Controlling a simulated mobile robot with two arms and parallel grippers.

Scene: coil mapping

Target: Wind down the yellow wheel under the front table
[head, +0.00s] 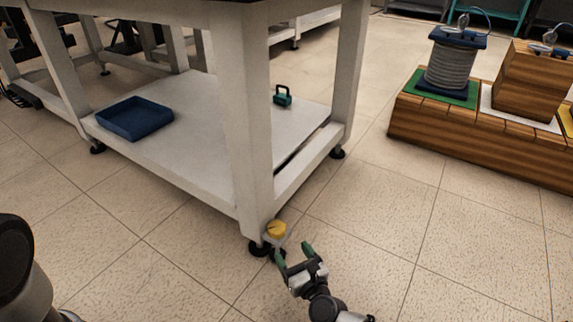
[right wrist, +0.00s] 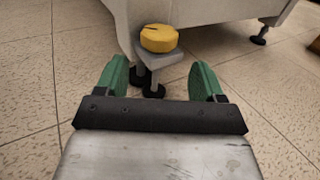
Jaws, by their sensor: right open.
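The yellow wheel (head: 277,229) sits low at the near corner leg of the white front table (head: 245,130), on a small grey bracket just above the floor. In the right wrist view the yellow wheel (right wrist: 158,38) is ahead, with the bracket (right wrist: 163,67) and black feet under it. My right gripper (head: 293,250) is open, its green fingers pointing at the wheel. In the right wrist view the gripper (right wrist: 165,80) has its fingers spread to either side of the wheel's line, short of it and not touching. My left gripper is not visible.
The table's lower shelf (head: 190,150) holds a blue tray (head: 134,118) and a green padlock-shaped object (head: 282,96). A wooden platform (head: 470,140) with a wire spool (head: 455,62) and wooden block (head: 532,82) stands at right. The tiled floor between is clear.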

